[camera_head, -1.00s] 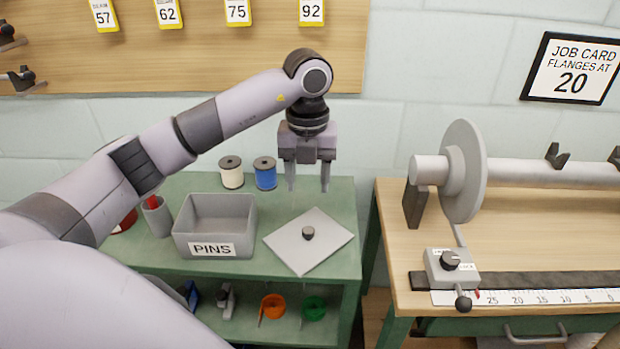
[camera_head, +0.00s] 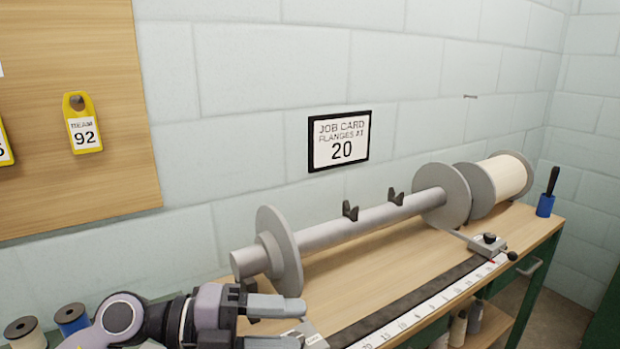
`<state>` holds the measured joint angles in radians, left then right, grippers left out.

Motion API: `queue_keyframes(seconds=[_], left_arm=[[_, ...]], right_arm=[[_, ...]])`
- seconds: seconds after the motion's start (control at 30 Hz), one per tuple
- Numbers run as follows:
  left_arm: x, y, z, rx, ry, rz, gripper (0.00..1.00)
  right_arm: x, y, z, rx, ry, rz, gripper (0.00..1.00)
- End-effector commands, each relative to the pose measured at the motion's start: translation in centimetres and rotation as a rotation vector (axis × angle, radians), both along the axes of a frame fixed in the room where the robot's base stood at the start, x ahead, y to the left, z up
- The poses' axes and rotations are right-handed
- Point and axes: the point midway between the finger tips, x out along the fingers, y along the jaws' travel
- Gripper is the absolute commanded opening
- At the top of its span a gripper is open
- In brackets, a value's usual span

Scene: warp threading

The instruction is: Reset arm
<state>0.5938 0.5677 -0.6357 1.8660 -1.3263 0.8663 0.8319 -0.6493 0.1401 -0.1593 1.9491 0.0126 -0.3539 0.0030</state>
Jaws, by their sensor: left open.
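My left gripper (camera_head: 301,324) is at the bottom of the head view, left of centre, with its fingers pointing right. It is open, with two grey fingers apart and nothing seen between them. It shows in front of the left end of the workbench (camera_head: 395,270), below the left flange (camera_head: 279,250) of the beam. I cannot tell whether it touches anything. My right gripper is not in view.
The beam's shaft (camera_head: 375,217) runs to a right flange (camera_head: 441,195), with a wound roll (camera_head: 508,176) beyond. A ruler (camera_head: 440,300) with a slider (camera_head: 487,243) lies along the bench front. Blue (camera_head: 70,319) and cream (camera_head: 24,333) spools stand lower left.

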Motion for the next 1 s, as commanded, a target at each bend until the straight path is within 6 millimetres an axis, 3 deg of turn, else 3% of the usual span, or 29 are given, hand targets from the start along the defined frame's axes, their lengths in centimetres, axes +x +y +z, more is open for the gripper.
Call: queue_keyframes(seconds=[0.1, 0.23, 0.37, 0.47, 0.57, 0.77, 0.87, 1.0], left_arm=[[-0.1, -0.6, 3.0, -0.261, 0.024, 0.103, 0.53], [0.8, 0.7, 5.5, -0.508, 0.077, 0.265, 0.53], [2.2, 3.6, 6.3, -0.708, 0.163, 0.473, 0.53], [3.2, 6.4, 5.6, -0.823, 0.251, 0.653, 0.53], [3.9, 9.4, 3.7, -0.903, 0.359, 0.847, 0.53], [3.2, 15.1, -3.2, -0.944, 0.627, 1.247, 0.53], [1.4, 17.2, -7.4, -0.902, 0.786, 1.436, 0.53], [-2.8, 19.2, -13.5, -0.772, 1.030, 1.672, 0.53]], right_arm=[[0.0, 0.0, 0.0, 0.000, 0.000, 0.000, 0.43], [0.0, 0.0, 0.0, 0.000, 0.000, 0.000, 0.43], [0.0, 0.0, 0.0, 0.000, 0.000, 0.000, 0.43], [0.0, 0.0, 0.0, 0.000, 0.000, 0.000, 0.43], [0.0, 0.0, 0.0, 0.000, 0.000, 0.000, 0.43], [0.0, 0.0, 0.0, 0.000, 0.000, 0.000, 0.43], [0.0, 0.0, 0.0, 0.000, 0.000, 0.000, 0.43], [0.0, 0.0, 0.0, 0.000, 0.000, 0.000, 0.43]])
